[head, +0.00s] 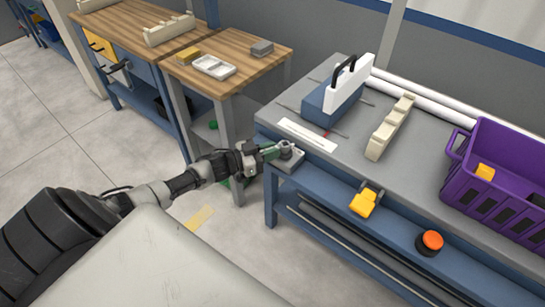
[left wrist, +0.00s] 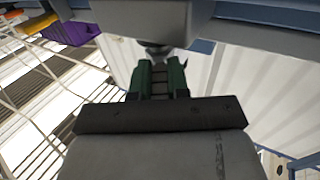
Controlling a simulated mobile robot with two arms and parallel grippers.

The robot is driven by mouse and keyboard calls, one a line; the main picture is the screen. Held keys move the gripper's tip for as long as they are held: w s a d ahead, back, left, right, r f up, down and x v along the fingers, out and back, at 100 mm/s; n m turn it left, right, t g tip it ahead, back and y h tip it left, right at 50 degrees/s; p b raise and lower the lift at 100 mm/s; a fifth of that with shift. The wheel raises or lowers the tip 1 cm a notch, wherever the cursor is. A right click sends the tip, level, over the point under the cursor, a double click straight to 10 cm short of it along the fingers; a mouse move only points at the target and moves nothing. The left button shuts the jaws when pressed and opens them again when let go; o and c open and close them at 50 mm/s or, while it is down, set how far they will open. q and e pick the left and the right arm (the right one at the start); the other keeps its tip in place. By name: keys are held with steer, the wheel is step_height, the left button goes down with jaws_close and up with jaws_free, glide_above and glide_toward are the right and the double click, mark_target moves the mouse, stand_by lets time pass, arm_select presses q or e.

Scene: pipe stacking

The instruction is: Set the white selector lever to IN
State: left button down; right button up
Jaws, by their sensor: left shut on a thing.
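My left gripper (head: 272,152) reaches the near left corner of the grey bench. Its green fingers are shut on the selector lever at a small grey block (head: 287,160) on that corner. A pale grey round part (head: 286,146) shows at the fingertips. The lever itself is mostly hidden by the fingers, and its setting cannot be read. In the left wrist view the green fingers (left wrist: 162,78) point at a grey round part (left wrist: 154,48) under a grey edge. My right gripper is not in view.
On the bench, a white label strip (head: 307,135), a blue-and-white box with a black handle (head: 338,92) and a cream rack (head: 391,126) lie behind the gripper. A purple crate (head: 500,178) stands right. A yellow part (head: 365,201) and orange knob (head: 432,240) sit on the front.

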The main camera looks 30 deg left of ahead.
arm_select(q)
steer(key=shift+w+a+f+m+g+h+b, duration=0.1)
steer(key=shift+w+a+m+g+h+b, duration=0.1)
steer(key=shift+m+g+h+b, duration=0.25)
steer(key=shift+w+a+f+m+g+h+b, duration=0.15)
steer(key=shift+m+g+h+b, duration=0.2)
steer(key=shift+h+b, duration=0.2)
steer(key=shift+r+m+g+h, duration=0.2)
steer(key=shift+m+g+h, duration=0.1)
steer(key=shift+h, duration=0.1)
steer(key=shift+b, duration=0.3)
steer(key=shift+r, duration=0.1)
steer(key=c, duration=1.1)
jaws_free()
steer(key=v, duration=1.1)
steer(key=shift+b, duration=0.4)
steer(key=shift+w, duration=0.1)
